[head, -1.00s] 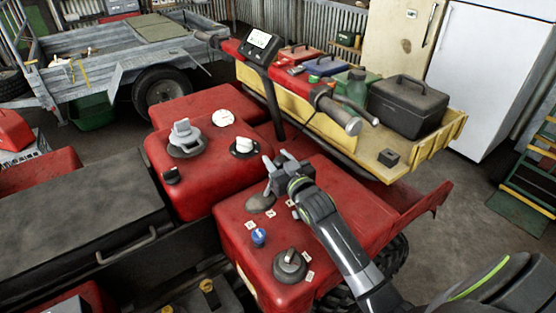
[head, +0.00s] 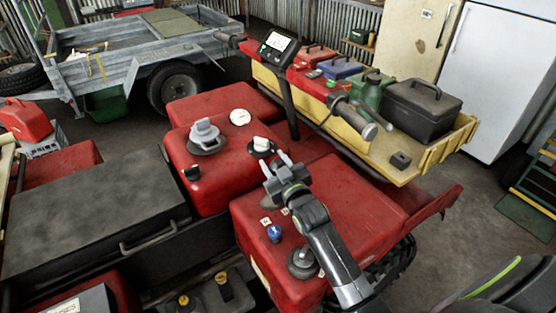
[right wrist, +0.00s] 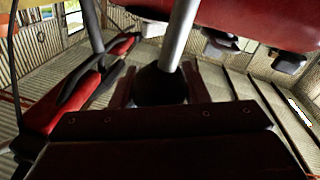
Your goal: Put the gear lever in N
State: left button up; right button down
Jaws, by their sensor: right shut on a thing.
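The gear lever stands on the red box (head: 350,212), which has small white position tags beside it. In the head view my right gripper (head: 274,162) is over the lever's spot and hides most of it. In the right wrist view a grey lever rod (right wrist: 181,38) runs to a dark round knob (right wrist: 158,86), which sits between the two fingers of the right gripper. The gripper is shut on this knob. A white tag (head: 285,211) shows just below the gripper. Which tag the lever points at cannot be told.
A blue-topped knob (head: 274,233) and a black round cap (head: 302,262) stand on the box near my right arm. A grey cap (head: 205,135) and a white knob (head: 261,145) are on the red body behind. The handlebar display (head: 279,46) rises farther back.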

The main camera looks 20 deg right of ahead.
pick_arm(q)
jog(key=shift+a+r, duration=0.15)
jog(key=shift+a, duration=0.2)
pick_arm(e)
jog(key=shift+a+f, duration=0.1)
jog(key=shift+a, duration=0.2)
jog(key=c, duration=0.8)
grip_release()
jog(key=shift+s, duration=0.15)
pick_arm(q)
jog(key=shift+d+f+b, duration=0.1)
jog(key=shift+f+b, duration=1.85)
jog(key=shift+f, duration=0.05)
pick_arm(e)
jog(key=shift+s+d+f, duration=0.1)
jog(key=shift+s+f, duration=0.05)
jog(key=shift+s, duration=4.15)
jog(key=shift+s+f, duration=0.15)
jog(key=shift+s, duration=4.15)
pick_arm(q)
jog(key=shift+s, duration=0.1)
pick_arm(e)
jog(key=shift+s+f, duration=0.1)
